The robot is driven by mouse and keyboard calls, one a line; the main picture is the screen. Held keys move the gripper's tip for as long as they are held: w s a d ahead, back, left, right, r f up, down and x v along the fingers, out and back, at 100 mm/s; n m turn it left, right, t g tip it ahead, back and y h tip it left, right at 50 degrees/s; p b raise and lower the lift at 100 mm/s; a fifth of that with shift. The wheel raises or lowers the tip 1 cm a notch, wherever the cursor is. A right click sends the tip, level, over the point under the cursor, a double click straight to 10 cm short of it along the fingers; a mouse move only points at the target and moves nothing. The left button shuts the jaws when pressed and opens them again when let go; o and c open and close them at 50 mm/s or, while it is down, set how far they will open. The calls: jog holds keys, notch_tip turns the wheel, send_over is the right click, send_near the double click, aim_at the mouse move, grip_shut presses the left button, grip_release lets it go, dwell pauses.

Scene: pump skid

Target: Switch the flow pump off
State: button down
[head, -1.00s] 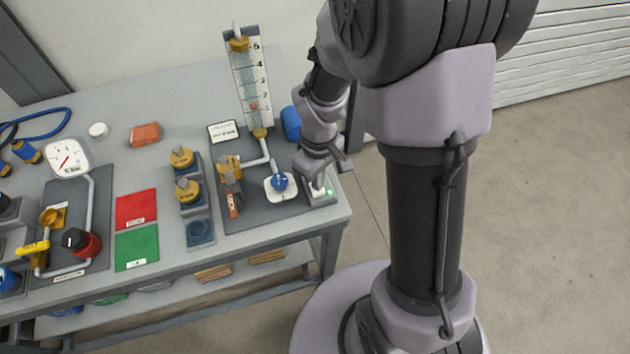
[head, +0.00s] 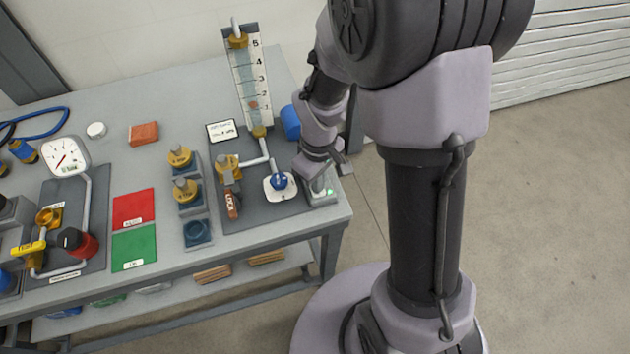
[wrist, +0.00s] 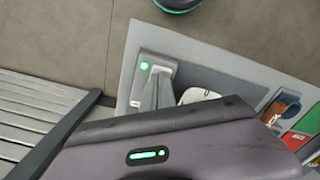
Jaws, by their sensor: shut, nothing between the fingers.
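The switch box (head: 322,197) is a small grey box at the right front corner of the bench, with a lit green light (head: 330,191). In the wrist view the box (wrist: 166,66) also shows its green light (wrist: 145,66). My gripper (head: 319,184) is shut and empty, pointing down at the box's top. In the wrist view its fingertips (wrist: 158,72) overlap the box; I cannot tell whether they touch it, and the switch itself is hidden. The blue-topped flow pump (head: 280,182) sits on a white base left of the box. An orange float (head: 253,105) shows in the flow tube (head: 247,75).
A blue cylinder (head: 290,122) stands behind the gripper.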

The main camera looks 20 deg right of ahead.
jog(key=shift+f, duration=0.15)
notch_tip(320, 180, up, 7)
jog(key=p, duration=0.5)
jog(key=shift+p, duration=0.35)
jog(key=s+a+r+m+t+y+b, duration=0.1)
jog(key=s+a+r+m+t+b, duration=0.1)
jog(key=s+r+m, duration=0.3)
jog(key=s+a+r+m+t+y+b, duration=0.1)
jog(key=s+a+r+m+t+b, duration=0.1)
jog(key=s+r, duration=0.5)
notch_tip(320, 180, up, 4)
jog(key=m+t+b, duration=0.1)
jog(key=m+b, duration=0.1)
jog(key=m, duration=0.1)
jog(key=shift+s+f+t+b, duration=0.15)
jog(key=shift+s+t+b, duration=0.2)
jog(key=shift+s+t, duration=0.05)
